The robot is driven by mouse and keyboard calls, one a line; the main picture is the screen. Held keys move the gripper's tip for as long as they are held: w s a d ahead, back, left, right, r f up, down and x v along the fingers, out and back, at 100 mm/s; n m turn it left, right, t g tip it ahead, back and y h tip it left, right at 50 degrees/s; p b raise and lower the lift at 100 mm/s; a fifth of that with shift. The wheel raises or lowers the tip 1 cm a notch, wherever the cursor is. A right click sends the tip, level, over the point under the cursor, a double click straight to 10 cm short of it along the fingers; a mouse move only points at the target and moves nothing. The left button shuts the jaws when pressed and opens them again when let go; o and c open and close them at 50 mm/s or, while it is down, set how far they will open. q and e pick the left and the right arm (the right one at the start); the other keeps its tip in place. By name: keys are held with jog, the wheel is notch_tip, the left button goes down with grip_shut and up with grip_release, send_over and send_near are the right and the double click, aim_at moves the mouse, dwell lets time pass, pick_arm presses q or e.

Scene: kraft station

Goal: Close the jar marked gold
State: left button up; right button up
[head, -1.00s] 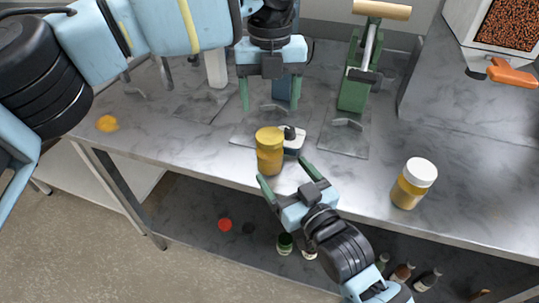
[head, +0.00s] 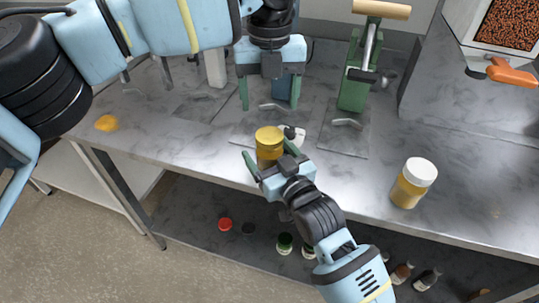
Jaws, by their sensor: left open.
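A jar with a gold-yellow top (head: 269,136) stands upright near the front edge of the steel table. Its top looks like a lid, but I cannot tell if it is seated tight. My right gripper (head: 267,148) is open, with its fingers on either side of this jar; contact is not clear, and the jar's lower part is partly hidden. My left gripper (head: 270,95) is open and empty, pointing down above the table behind the jar. A second jar with a white lid (head: 420,172) and yellow-brown contents stands at the right. I can read no marking.
A green lever press (head: 356,88) stands behind. A flat yellow-orange item (head: 106,123) lies at the left. Several coloured-top containers are on the lower shelf (head: 190,215). The table between the two jars is clear.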

aim_at(269, 135)
jog(key=c, duration=1.7)
pick_arm(q)
jog(key=n, duration=0.4)
jog(key=shift+f, duration=4.05)
